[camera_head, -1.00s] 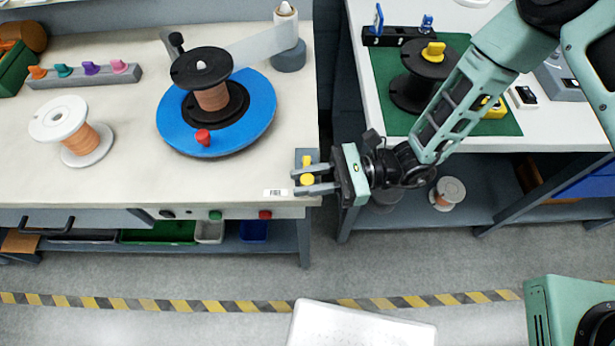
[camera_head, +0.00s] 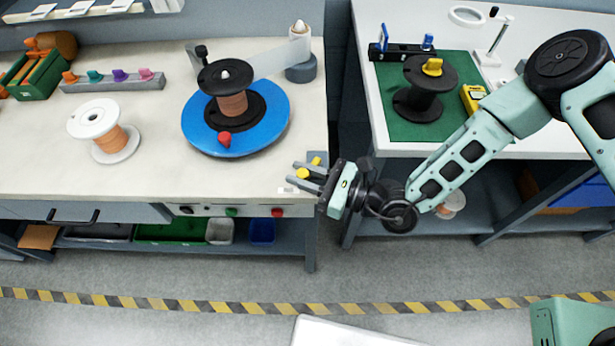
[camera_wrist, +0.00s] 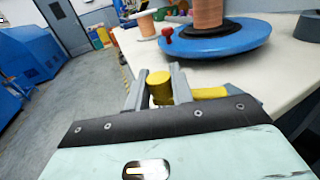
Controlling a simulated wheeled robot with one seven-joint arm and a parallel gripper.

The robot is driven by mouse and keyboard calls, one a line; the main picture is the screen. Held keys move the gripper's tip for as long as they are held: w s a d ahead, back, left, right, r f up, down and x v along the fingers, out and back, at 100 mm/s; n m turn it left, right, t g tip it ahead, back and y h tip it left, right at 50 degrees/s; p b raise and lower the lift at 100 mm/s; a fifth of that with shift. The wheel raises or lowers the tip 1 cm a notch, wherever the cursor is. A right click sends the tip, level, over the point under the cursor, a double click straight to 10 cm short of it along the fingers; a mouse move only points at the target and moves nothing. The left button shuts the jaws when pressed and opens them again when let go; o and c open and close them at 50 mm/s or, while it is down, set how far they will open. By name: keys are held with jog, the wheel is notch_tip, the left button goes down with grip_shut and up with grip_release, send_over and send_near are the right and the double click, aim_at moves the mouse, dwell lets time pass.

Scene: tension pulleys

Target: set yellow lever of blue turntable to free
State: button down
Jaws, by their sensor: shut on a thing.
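The yellow lever (camera_head: 303,174) sits at the right front corner of the left workbench, on a small grey plate (camera_head: 313,154). It points diagonally toward the lower left, toward a small white label (camera_head: 287,190) too small to read now. My gripper (camera_head: 294,173) comes from the right with its two grey fingers on either side of the lever's round knob, shut on it. The wrist view shows the knob (camera_wrist: 159,86) between the fingers, with the lever's arm (camera_wrist: 210,93) behind the right finger. The blue turntable (camera_head: 267,131) carries a black spool with copper wire and a red knob (camera_head: 224,139).
A white spool (camera_head: 94,118) and a rack of coloured pegs (camera_head: 112,83) stand left of the turntable. A tape roll post (camera_head: 300,55) stands behind. The right bench has a green mat (camera_head: 440,129) with a black spool. A gap separates the benches.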

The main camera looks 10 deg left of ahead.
jog(key=m+t+p, duration=0.1)
jog(key=a+m+t+p, duration=0.1)
jog(key=t+h+p, duration=0.1)
jog(key=t, duration=0.1)
jog(key=shift+w+a+r+m, duration=0.15)
jog(key=shift+w+r+m, duration=0.1)
jog(key=shift+m, duration=0.15)
jog(key=m+t+h+p, duration=0.1)
jog(key=a+m+t+p, duration=0.1)
jog(key=w+m+t+h+p, duration=0.1)
jog(key=t+p, duration=0.1)
jog(key=shift+a+f+h, duration=0.15)
jog(key=shift+f+h, duration=0.1)
jog(key=shift+h, duration=0.05)
jog(key=shift+w, duration=0.1)
jog(key=c, duration=1.3)
grip_release()
jog(key=shift+o, duration=0.2)
jog(key=b+v, duration=0.4)
jog(key=v, duration=1.3)
jog(key=shift+s, duration=0.25)
jog(key=shift+f, duration=0.1)
